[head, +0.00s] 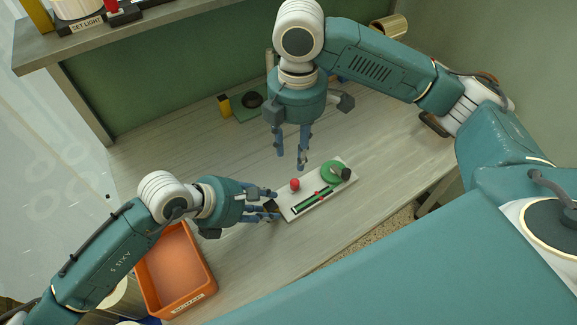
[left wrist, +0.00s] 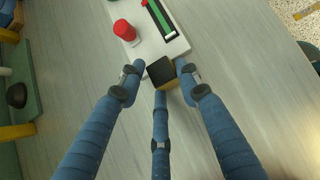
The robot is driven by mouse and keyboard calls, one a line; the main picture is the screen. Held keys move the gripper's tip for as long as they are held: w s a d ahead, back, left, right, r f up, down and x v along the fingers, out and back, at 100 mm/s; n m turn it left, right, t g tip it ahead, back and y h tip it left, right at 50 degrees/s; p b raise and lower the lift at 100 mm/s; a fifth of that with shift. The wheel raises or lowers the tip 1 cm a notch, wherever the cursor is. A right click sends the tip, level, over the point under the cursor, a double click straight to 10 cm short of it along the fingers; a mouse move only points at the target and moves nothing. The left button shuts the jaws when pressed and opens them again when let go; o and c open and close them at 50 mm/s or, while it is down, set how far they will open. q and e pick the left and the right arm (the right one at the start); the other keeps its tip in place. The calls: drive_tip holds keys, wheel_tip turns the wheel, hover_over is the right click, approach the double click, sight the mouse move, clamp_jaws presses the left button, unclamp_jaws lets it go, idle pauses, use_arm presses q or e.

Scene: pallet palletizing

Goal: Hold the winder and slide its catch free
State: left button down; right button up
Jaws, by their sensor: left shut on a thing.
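The winder is a white board (head: 337,191) lying on the table, with a green wheel (head: 330,171) and dark crank knob (head: 346,174) at its far right end. A slot with a green strip (head: 304,204) runs along it, with a small red piece (head: 318,193) that may be the catch. A red knob (head: 295,184) stands on its back edge. My left gripper (head: 274,200) is shut on the black-and-yellow end block (left wrist: 162,72) at the board's near left end. My right gripper (head: 292,158) points down above and behind the board, fingers apart and empty.
An orange bin (head: 206,272) stands at the table's front left. A green plate with a dark ring (head: 252,100) and a yellow block (head: 225,105) lie at the back. A shelf (head: 100,40) runs along the upper left.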

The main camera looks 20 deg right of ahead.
use_arm(q)
drive_tip(key=c, duration=1.1)
unclamp_jaws()
drive_tip(key=v, duration=1.2)
